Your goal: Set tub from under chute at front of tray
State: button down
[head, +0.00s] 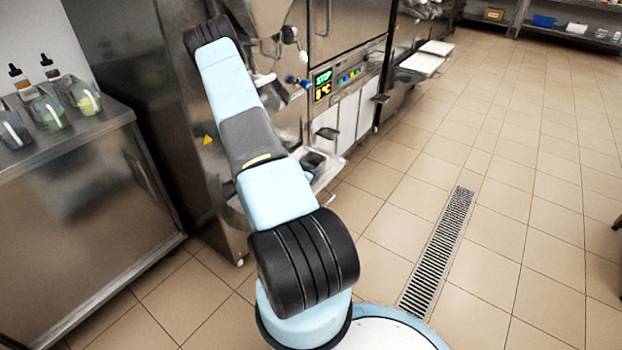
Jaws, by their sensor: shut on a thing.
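A small dark box-like thing (314,160), perhaps the tub, shows just right of my arm, low at the freezer's front. It is partly hidden, so I cannot tell whether anything holds it. A pale tray (331,171) shows beside and below it, partly covered by my arm. The chute's outlet cannot be clearly seen.
A steel counter (75,170) with several dropper bottles (50,110) stands at left. More machines with white trays (422,63) stand beyond. The tiled floor at right, with a drain grate (437,255), is clear.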

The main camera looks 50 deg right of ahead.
notch_tip(320, 180, down, 3)
jog(key=shift+d+f, duration=0.1)
jog(key=c, duration=1.2)
grip_release()
